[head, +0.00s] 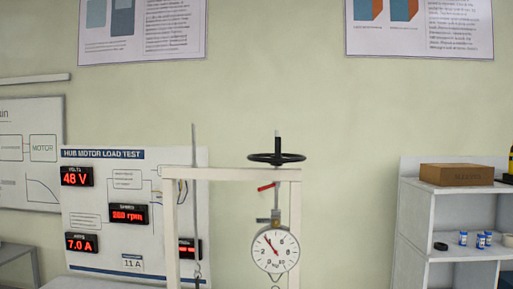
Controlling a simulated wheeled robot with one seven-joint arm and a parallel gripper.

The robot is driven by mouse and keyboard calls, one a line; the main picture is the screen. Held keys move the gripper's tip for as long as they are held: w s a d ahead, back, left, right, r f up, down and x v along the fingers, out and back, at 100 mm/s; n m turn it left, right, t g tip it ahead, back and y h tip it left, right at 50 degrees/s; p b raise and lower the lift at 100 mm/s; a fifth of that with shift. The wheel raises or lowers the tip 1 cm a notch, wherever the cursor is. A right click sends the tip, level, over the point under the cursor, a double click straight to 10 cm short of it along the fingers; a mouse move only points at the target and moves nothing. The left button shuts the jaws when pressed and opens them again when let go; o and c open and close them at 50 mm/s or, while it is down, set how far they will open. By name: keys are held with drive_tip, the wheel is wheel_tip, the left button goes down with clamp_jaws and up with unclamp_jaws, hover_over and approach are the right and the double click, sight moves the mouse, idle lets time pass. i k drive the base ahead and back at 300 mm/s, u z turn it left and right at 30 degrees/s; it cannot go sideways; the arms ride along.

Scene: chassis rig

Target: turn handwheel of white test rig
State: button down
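The white test rig (233,174) stands in the lower middle of the head view, a frame with a top beam and two posts. A small red lever (267,187) shows just under the beam. A thin grey rod (195,200) passes the beam at the left. My gripper is not in view. The rig's lower part is cut off.
A "Hub Motor Load Test" panel (100,220) with red displays stands behind and left of the rig. White shelves (440,255) at the right hold a brown box (457,175) and small blue-and-white containers (481,240). The space around the handwheel looks clear.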

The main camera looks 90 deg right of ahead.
sight(277, 159)
drive_tip(key=k, duration=1.25)
drive_tip(key=z, duration=1.25)
